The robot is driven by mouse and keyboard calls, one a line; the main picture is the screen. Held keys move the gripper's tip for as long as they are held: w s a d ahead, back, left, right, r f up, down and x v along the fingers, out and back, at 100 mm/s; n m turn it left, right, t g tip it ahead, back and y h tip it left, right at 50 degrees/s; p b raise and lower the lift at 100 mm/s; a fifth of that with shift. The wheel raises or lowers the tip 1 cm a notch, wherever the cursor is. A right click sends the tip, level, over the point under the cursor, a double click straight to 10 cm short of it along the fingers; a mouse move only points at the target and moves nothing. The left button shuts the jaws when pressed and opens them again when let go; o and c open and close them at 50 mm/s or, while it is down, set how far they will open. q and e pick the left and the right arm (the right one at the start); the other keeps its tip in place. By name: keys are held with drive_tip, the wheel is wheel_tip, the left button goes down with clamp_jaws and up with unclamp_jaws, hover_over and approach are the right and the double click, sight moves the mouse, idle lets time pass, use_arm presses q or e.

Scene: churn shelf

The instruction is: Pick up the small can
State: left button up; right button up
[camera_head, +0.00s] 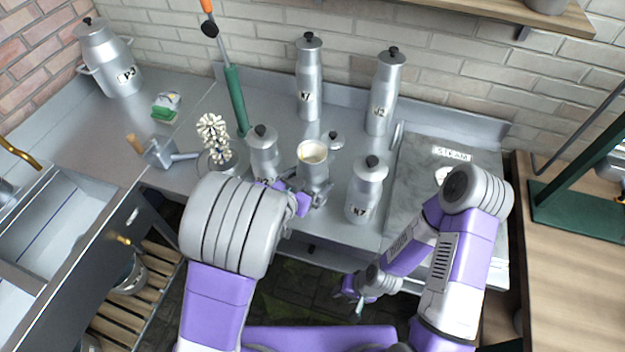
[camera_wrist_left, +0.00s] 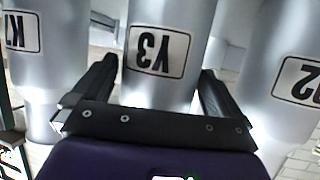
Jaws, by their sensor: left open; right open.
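Several lidded metal cans stand on the steel counter. An open-topped can (camera_head: 313,168) with pale contents stands in the middle front, and a small lid (camera_head: 335,140) lies behind it. My left gripper (camera_head: 308,196) is at the front of this can, low down, partly hidden by my arm. In the left wrist view, upside down, a can marked Y3 (camera_wrist_left: 158,50) stands between the two spread fingers, with visible gaps beside it. No grip on it shows. My right gripper (camera_head: 358,294) is open and empty, low in front of the counter edge.
A lidded can (camera_head: 262,152) stands close left of the open can and another (camera_head: 366,190) close right. Two tall cans (camera_head: 309,80) (camera_head: 383,92) stand by the wall. A large churn (camera_head: 108,62) is back left. The steam plate (camera_head: 430,185) lies right.

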use_arm(q)
drive_tip(key=shift+x, duration=0.85)
drive_tip(key=shift+r, duration=0.1)
drive_tip(key=shift+c, duration=0.2)
drive_tip(key=c, duration=0.8)
drive_tip(key=shift+c, duration=0.2)
drive_tip(key=shift+r, duration=0.15)
